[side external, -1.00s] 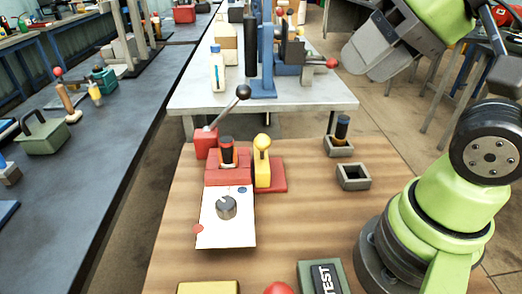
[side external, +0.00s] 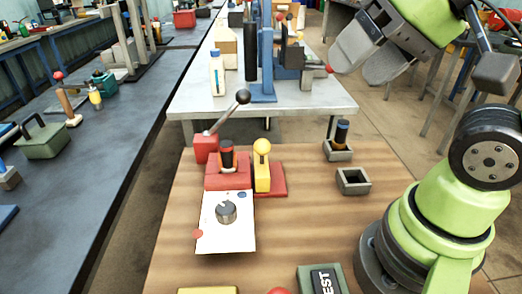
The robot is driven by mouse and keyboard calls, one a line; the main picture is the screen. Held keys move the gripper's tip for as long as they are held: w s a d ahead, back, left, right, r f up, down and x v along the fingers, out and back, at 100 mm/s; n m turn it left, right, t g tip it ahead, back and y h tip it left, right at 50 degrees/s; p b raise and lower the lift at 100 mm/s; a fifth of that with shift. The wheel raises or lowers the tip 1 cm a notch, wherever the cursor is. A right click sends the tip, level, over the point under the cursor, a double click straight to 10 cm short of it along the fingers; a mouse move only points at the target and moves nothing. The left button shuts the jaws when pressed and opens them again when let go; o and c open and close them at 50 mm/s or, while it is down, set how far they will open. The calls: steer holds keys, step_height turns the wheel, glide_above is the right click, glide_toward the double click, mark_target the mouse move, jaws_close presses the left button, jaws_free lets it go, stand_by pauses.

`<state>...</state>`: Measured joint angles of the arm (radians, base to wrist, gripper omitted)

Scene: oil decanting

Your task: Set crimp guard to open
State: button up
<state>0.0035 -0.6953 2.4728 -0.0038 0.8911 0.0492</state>
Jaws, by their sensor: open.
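No part is clearly labelled as the crimp guard, so I cannot tell for sure which it is. A yellow upright handle (side external: 262,168) with a round top stands at the right on a red base (side external: 228,177). Beside it on the left, a dark cylinder with an orange-red band (side external: 227,154) stands upright in the red block. A lever with a black ball (side external: 243,97) slants up from a red box (side external: 206,149) behind. My gripper (side external: 370,52) is open and empty, high at the upper right, well apart from these parts.
A white panel with a grey knob (side external: 226,211) lies in front of the red base. Two grey square holders stand to the right, one empty (side external: 353,181), one with a dark cylinder (side external: 342,133). A green TEST box (side external: 320,279) sits at the front. Bare wood lies between.

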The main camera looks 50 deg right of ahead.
steer(key=w+d+f+m+g, duration=0.25)
steer(key=w+m, duration=0.35)
steer(key=w, duration=0.3)
steer(key=m+g+h, duration=0.1)
steer(key=m+g, duration=0.1)
steer(key=m, duration=0.3)
glide_above(264, 140)
steer(key=s, duration=0.2)
steer(key=s+d+f+x, duration=0.1)
steer(key=s+x, duration=0.1)
steer(key=x, duration=1.7)
steer(key=shift+d+f, duration=0.15)
steer(key=shift+f, duration=0.1)
jaws_close()
steer(key=shift+s+d, duration=1.6)
